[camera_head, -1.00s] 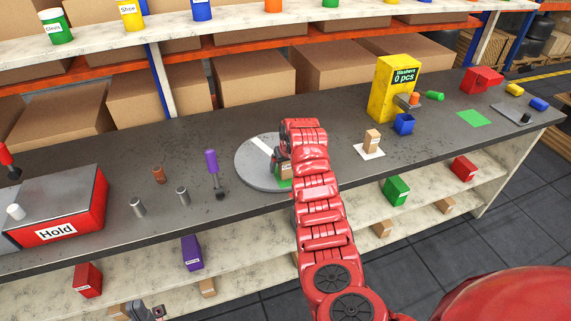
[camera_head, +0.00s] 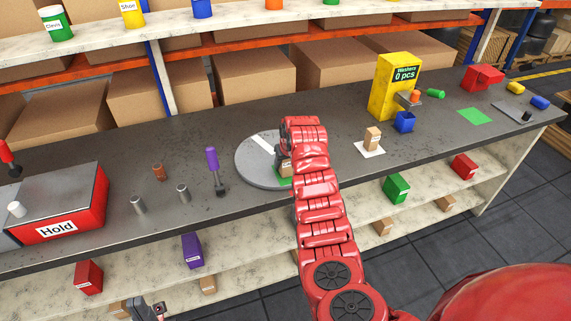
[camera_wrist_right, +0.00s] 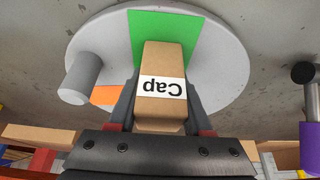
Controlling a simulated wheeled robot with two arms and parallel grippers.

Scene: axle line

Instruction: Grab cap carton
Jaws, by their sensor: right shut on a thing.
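The cap carton (camera_wrist_right: 160,85) is a small brown box with a white "Cap" label, seen upside down in the right wrist view. My right gripper (camera_wrist_right: 160,108) is shut on it, one finger on each side. The carton is over the green square (camera_wrist_right: 188,27) on the round grey turntable (camera_wrist_right: 222,65); I cannot tell whether it touches it. In the head view my right arm hides most of the carton and the gripper, and the turntable (camera_head: 246,165) shows at its left. My left gripper (camera_head: 147,308) is at the bottom edge, its jaw state unclear.
A purple-handled tool (camera_head: 213,165), metal cylinders (camera_head: 183,193) and the Hold box (camera_head: 60,222) stand left of the turntable. Another small carton (camera_head: 372,138) stands on a white square to the right, near the yellow Washers dispenser (camera_head: 388,88). A grey cylinder (camera_wrist_right: 83,72) is on the turntable.

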